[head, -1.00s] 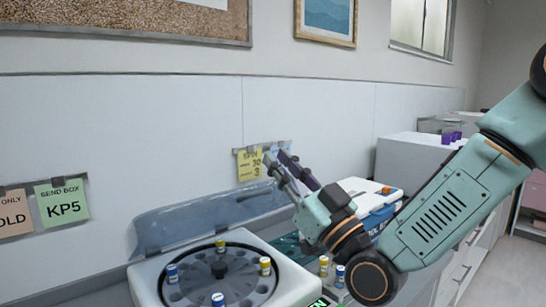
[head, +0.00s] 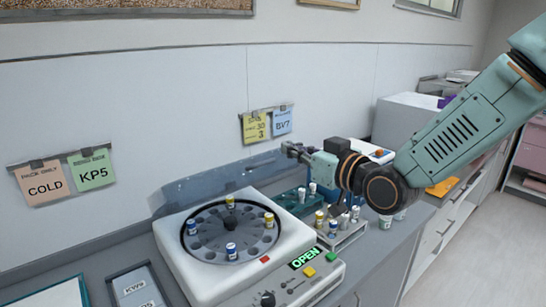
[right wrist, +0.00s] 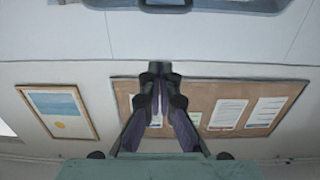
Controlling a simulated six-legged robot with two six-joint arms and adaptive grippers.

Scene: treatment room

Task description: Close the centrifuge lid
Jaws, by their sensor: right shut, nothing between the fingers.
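The white centrifuge (head: 205,278) stands on the counter with its round rotor bowl uncovered. Several capped tubes, yellow and blue, stand in the rotor. Its translucent blue-grey lid (head: 215,184) is raised along the back edge, tilted toward the wall. A green display on the front panel reads OPEN (head: 305,257). My right gripper (head: 290,148) is shut and empty, above and to the right of the lid, near the wall; whether it touches the lid's right end I cannot tell. In the right wrist view its fingers (right wrist: 155,80) are together. My left gripper is out of view.
A rack (head: 345,236) with several tubes stands right of the centrifuge, below my right arm. A teal tray (head: 290,199) lies behind it. Notes reading COLD (head: 45,187) and KP5 (head: 93,171) hang on the wall. A framed card (head: 137,287) lies at front left.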

